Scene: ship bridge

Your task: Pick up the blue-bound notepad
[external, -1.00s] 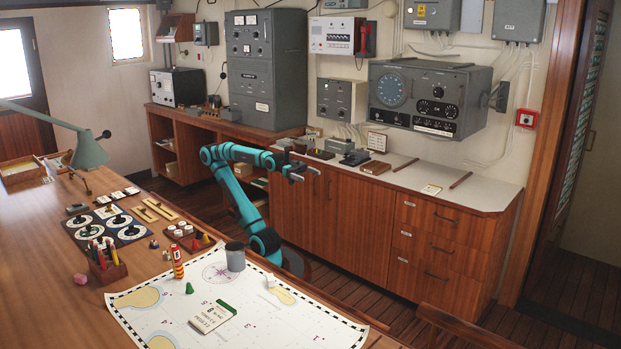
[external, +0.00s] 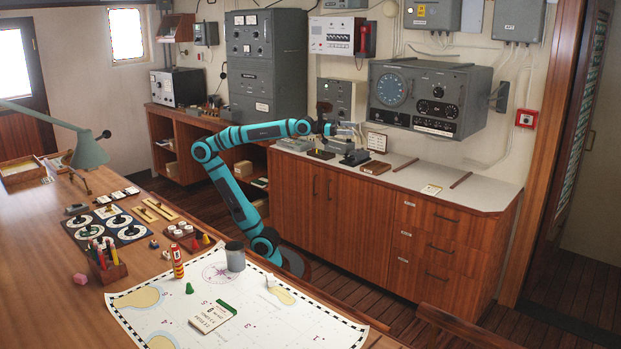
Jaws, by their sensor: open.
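I cannot make out a notepad with a clearly blue binding. Another notepad (external: 214,318), with a dark green band and printed lines, lies on the chart in front. My gripper (external: 352,127) is open and empty. It is raised above the counter's left part, near the wall boxes and left of the pale pad. My arm reaches over from the floor in front of the cabinets.
Below my gripper, the counter holds a dark grey device (external: 354,157), a brown block (external: 375,168) and a black flat item (external: 321,154). Two thin brown rods lie near the pale pad. A large grey radio (external: 430,97) hangs above. The counter's right end is mostly clear.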

